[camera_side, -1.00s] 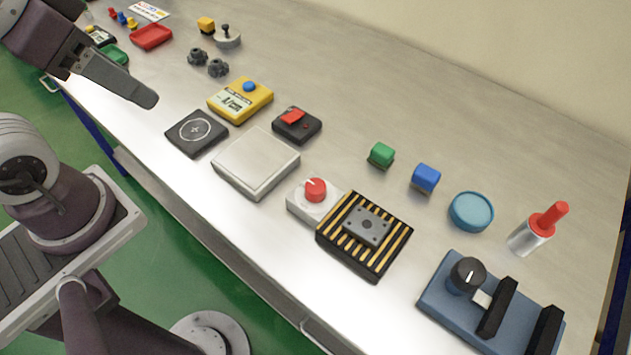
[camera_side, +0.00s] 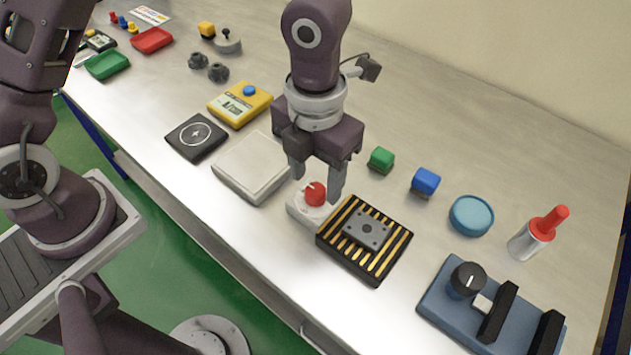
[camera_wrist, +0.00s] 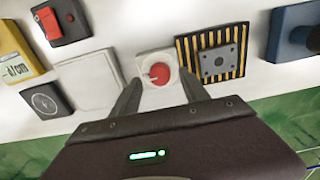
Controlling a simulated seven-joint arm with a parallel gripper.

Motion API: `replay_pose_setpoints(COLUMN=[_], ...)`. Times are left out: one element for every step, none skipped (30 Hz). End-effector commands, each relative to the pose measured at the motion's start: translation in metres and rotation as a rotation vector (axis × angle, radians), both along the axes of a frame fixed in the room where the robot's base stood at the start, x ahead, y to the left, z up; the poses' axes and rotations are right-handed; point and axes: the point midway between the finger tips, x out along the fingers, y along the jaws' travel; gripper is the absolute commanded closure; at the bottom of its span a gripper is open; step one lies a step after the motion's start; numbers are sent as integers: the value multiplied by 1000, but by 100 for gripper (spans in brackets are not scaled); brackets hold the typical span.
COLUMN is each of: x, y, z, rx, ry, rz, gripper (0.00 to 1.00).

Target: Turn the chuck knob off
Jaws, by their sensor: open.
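A red knob (camera_side: 316,194) with a white pointer mark sits on a small white base (camera_side: 300,212), beside a black-and-yellow striped block (camera_side: 349,254). In the wrist view the red knob (camera_wrist: 159,74) lies between my fingertips, its mark towards the left. My gripper (camera_side: 317,188) is open and points down over the knob, one finger on each side. I cannot tell whether the fingers touch it. A grey metal plate (camera_side: 367,229) with a centre hole lies on the striped block. A black knob (camera_side: 467,280) with a white mark sits on a blue fixture (camera_side: 440,297) at the right.
A pale square plate (camera_side: 250,165) stands close left of the knob base. A green block (camera_side: 381,158), a blue block (camera_side: 425,180) and a round blue lid (camera_side: 471,214) stand behind. A red-topped cylinder (camera_side: 530,238) is farther right. The table's front edge is near.

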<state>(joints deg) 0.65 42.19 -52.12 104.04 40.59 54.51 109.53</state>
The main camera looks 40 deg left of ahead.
Motion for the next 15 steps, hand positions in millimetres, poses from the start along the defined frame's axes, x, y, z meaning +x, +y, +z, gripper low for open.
replay_pose_setpoints(x=[0, 0, 0, 0, 0, 0, 0, 0, 0, 0, 0, 0, 0, 0, 0], y=[0, 0, 0, 0, 0, 0, 0, 0, 0, 0, 0, 0, 0, 0, 0], z=[-8, -12, -17, -19, -21, -23, -23, -24, -24, -24, -24, -23, -23, -23, -23], rx=[0, 0, 1, 0, 0, 0, 0, 0, 0, 0, 0, 0, 0, 0, 0], ry=[2, 2, 1, 1, 0, 0, 0, 0, 0, -1, -1, -1, -1, -1, -1], rz=[0, 1, 1, 2, 3, 2, 2, 3, 3, 3, 3, 4, 4, 4, 4], gripper=[47, 47, 47, 47, 47, 47, 47, 47, 47, 47, 47, 47, 49, 55, 62])
